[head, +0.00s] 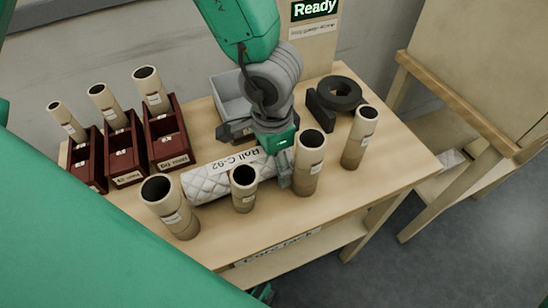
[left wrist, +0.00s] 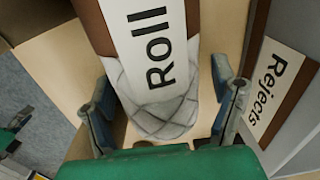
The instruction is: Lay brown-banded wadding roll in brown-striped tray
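The wadding roll (head: 212,184) is white and quilted, with a label reading "Roll C-92". It lies on the table behind the front cardboard tubes. In the left wrist view a brown band shows beside the label on the roll (left wrist: 155,85). My left gripper (head: 260,152) is low over the roll's right end. Its fingers are open, one on each side of the roll, with a gap at the right finger in the left wrist view. A grey tray (head: 222,88) stands behind; its "Rejects" label (left wrist: 275,88) has a brown stripe. A small green-and-dark part, perhaps my right gripper (head: 262,293), shows below the table's front edge.
Several upright cardboard tubes (head: 308,165) stand along the table's front and right. Dark red bins (head: 122,158) with tubes behind them fill the left end. A black ring-shaped object (head: 340,93) lies at the back right. Bare table (head: 365,190) shows at the right front.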

